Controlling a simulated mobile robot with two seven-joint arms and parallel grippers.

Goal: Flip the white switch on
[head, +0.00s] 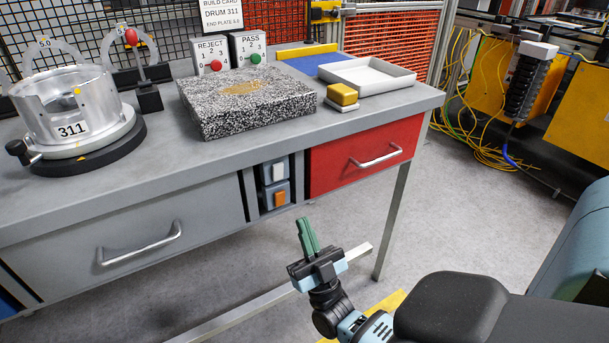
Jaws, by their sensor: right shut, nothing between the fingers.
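A white switch (278,171) sits in the upper part of a small blue-grey panel (266,181) under the bench top, between the grey drawer and the red drawer. An orange switch (280,198) sits just below it. I cannot tell from here which way the white switch is set. My right gripper (306,235) is shut and empty, with its green fingers together and pointing up. It is below and a little right of the switches in the picture, apart from them. My left gripper is not in view.
The bench top (165,152) overhangs the switches. A red drawer (365,157) with a handle is right of them, a grey drawer (130,240) left. A bench leg (392,220) stands right of my gripper. On top are a metal drum (72,105), speckled block (245,102) and white tray (366,76).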

